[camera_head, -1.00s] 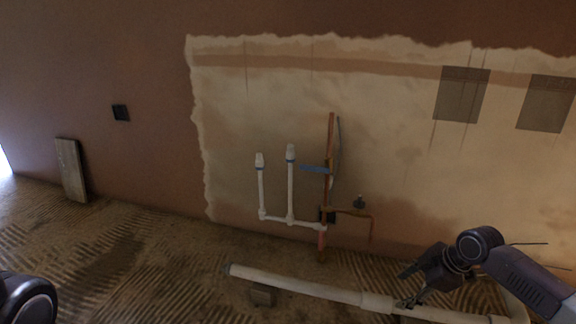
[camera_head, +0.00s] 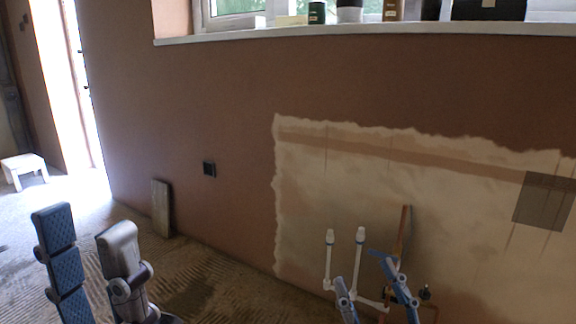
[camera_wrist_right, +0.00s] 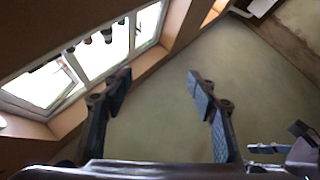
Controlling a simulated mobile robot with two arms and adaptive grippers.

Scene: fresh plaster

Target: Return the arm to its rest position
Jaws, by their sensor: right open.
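My right gripper (camera_head: 362,272) is raised at the bottom of the head view, in front of the pipes. Its two blue-padded fingers stand apart with nothing between them. In the right wrist view the same gripper (camera_wrist_right: 160,88) is open and empty, with pale wall beyond it. My left gripper (camera_head: 84,222) points up at the lower left of the head view. One finger shows its blue ribbed pad and the other its grey back, with an empty gap between. Most of both arms is out of view.
White pipes (camera_head: 329,258) and a copper pipe (camera_head: 404,235) stand at the pale plaster patch (camera_head: 340,190). A board (camera_head: 161,208) leans on the brown wall. A windowsill (camera_head: 250,35) holds several containers. A white stool (camera_head: 24,166) stands near the bright doorway. The left floor is mostly clear.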

